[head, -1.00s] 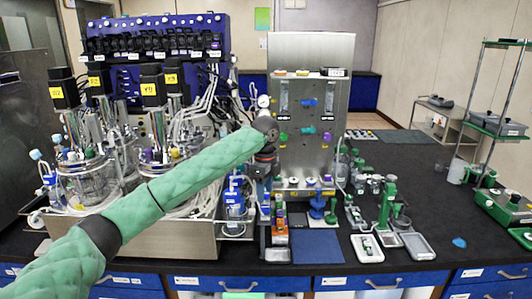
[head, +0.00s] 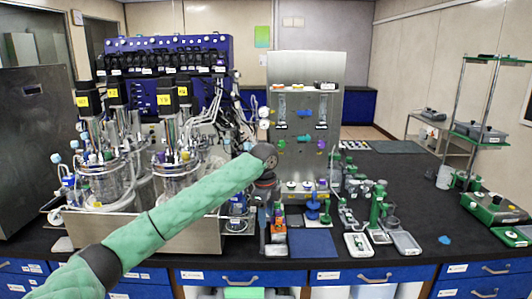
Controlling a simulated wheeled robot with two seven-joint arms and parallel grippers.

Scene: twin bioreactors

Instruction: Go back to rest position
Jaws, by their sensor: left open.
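My left arm, in a green padded sleeve, reaches in from the lower left of the head view. Its dark wrist hangs in front of the steel gas panel's lower left corner, with my left gripper (head: 265,196) below it, pointing down and open. The gripper looks small and dark against the clutter behind it. I see nothing held in it. My right gripper is not in view.
Twin glass bioreactors (head: 178,172) stand in a steel tray at left. The steel panel (head: 306,98) stands mid-bench. A blue mat (head: 311,243) and several small green-and-grey instruments lie in front. A metal rack (head: 487,110) stands at right. The bench has bare black room at right.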

